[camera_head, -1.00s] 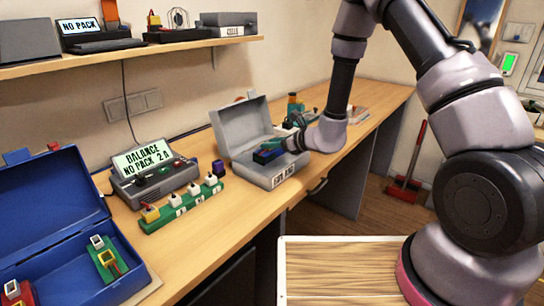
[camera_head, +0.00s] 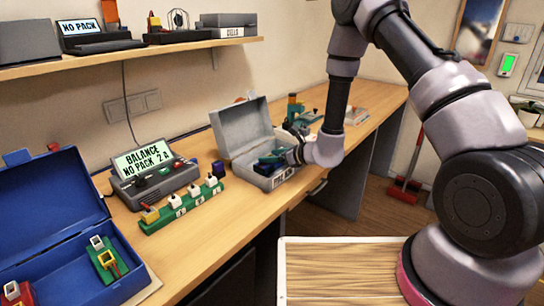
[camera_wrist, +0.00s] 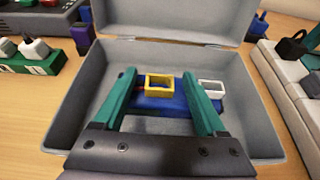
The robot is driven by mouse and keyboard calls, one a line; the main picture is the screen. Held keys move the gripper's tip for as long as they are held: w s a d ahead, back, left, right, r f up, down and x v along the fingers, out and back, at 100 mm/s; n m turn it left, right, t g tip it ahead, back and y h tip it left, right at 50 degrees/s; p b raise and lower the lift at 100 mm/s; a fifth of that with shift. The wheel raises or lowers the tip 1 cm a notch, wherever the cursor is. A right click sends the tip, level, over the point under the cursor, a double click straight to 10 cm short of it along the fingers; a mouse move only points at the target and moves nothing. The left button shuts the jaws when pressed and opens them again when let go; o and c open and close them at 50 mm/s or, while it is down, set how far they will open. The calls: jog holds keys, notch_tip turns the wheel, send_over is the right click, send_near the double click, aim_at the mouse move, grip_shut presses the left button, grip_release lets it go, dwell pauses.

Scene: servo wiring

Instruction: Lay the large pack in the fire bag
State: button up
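The large pack (camera_wrist: 160,105) is a dark blue block with a yellow and a white connector on top. It is inside the fire bag (camera_wrist: 65,115), a grey box with its lid up, also in the head view (camera_head: 238,128). The pack shows there low in the box (camera_head: 265,169). My gripper (camera_wrist: 160,75) has its two teal fingers wide apart over the pack, with the yellow connector between them. The pack sticks out past the right finger, so it does not look clamped. Contact under the fingers is hidden.
A balance charger (camera_head: 153,172) reading "NO PACK" and a green strip with white plugs (camera_head: 185,207) stand left of the box. An open blue case (camera_head: 60,215) with small packs is at far left. More gear stands behind and right of the box.

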jog(key=shift+r, duration=0.1)
jog(key=shift+s+d+r, duration=0.1)
jog(key=shift+d+r, duration=0.05)
jog(key=shift+d, duration=0.05)
jog(key=v, duration=1.2)
jog(key=s+a+r+n+g+y, duration=0.1)
jog(key=s+r+n+g, duration=0.2)
jog(key=s+r+n, duration=0.5)
jog(key=s+a+r+n+g+y, duration=0.15)
jog(key=r+n+g, duration=0.25)
jog(key=r, duration=0.9)
jog(key=s+d+r+n+t+h, duration=0.3)
jog(key=s+d+r+n+h, duration=0.1)
jog(key=d, duration=0.6)
jog(key=s+d+r+n+t+h, duration=0.2)
jog(key=s+d+r+n+h, duration=0.3)
jog(key=d, duration=0.5)
notch_tip(320, 180, up, 3)
jog(key=shift+s+d+r+t+h, duration=0.2)
jog(key=shift+s+t+h, duration=0.2)
jog(key=shift+s+h, duration=0.55)
